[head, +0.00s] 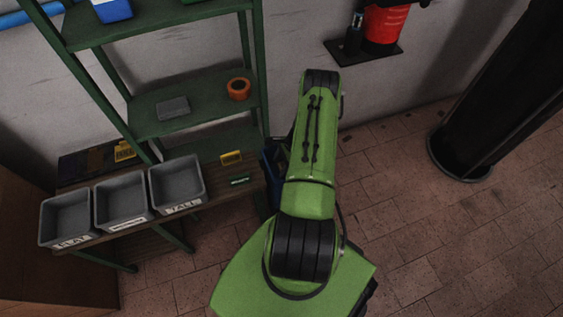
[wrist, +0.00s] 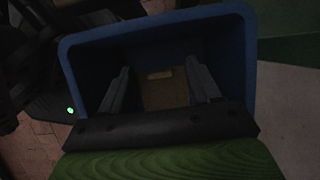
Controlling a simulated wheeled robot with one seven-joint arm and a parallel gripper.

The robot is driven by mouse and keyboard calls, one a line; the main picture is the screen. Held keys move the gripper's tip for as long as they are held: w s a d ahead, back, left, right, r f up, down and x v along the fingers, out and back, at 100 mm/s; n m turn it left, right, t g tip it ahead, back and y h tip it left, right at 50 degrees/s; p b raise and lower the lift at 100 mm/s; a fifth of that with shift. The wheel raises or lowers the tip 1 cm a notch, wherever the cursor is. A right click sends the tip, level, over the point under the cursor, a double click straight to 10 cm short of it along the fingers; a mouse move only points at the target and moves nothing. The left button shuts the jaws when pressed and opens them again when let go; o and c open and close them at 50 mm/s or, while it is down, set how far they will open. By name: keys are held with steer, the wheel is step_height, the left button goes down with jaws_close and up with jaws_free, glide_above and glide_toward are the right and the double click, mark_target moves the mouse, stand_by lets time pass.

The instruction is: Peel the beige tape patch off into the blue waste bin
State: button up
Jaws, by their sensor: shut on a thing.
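The blue waste bin (wrist: 245,60) fills the middle of the wrist view, seen from above with its rim around my gripper (wrist: 158,68). In the head view the bin (head: 269,178) is a narrow blue strip, mostly hidden behind my arm. The gripper's two fingers reach down over the bin's opening, set apart with a dim brownish-beige piece (wrist: 165,95) between them. It looks like the beige tape patch, held in the jaws; its contact with the fingers is dark and hard to make out. My gripper is hidden in the head view.
Grey bins labelled FLAT (head: 66,218) and TALL (head: 177,184), with another between, stand on a low bench at left. A green shelf (head: 185,122) holds an orange tape roll (head: 239,88). A black column (head: 490,100) stands at right. Tiled floor is clear between.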

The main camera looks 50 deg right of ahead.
steer(key=shift+f+b, duration=0.75)
steer(key=shift+f, duration=0.7)
steer(key=o, duration=0.9)
steer(key=shift+o, duration=0.7)
steer(key=shift+r+p, duration=2.4)
steer(key=shift+r, duration=1.15)
